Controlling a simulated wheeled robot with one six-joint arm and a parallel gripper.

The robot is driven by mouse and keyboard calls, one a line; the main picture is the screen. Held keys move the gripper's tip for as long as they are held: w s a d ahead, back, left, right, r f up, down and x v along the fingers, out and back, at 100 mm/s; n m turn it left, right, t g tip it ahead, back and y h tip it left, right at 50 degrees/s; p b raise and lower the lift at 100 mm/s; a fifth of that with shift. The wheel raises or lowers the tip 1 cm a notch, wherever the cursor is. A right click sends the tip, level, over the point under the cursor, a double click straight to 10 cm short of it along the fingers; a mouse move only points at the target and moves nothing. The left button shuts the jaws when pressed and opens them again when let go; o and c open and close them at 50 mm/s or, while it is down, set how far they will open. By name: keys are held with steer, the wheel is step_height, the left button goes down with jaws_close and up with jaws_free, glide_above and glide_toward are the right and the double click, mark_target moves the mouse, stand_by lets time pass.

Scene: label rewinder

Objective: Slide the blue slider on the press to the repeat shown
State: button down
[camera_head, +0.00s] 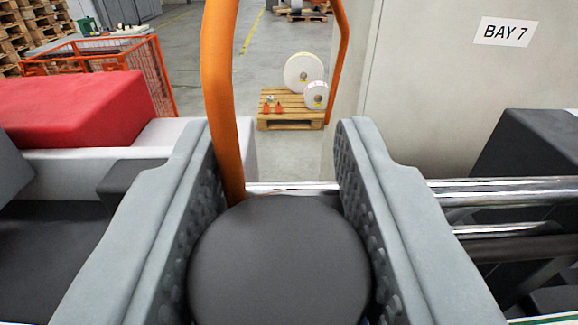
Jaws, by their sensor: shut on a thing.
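My gripper (279,205) fills the lower middle of the view, its two grey padded fingers on either side of a dark grey round knob (279,262). The fingers are shut on this knob. Shiny metal rails (500,192) run to the right from behind the right finger, and a short bit of bright rail shows between the fingers. No repeat scale or display can be read here.
An orange bar (218,85) rises just behind the knob. A red block (75,105) lies at left, and a dark block (535,150) stands at right. Beyond are a pallet (291,122) with white rolls, an orange mesh cage (150,75) and a wall sign "BAY 7" (503,32).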

steer(key=shift+a, duration=0.15)
steer(key=c, duration=1)
jaws_free()
step_height(320, 180, up, 10)
steer(key=shift+f, duration=0.1)
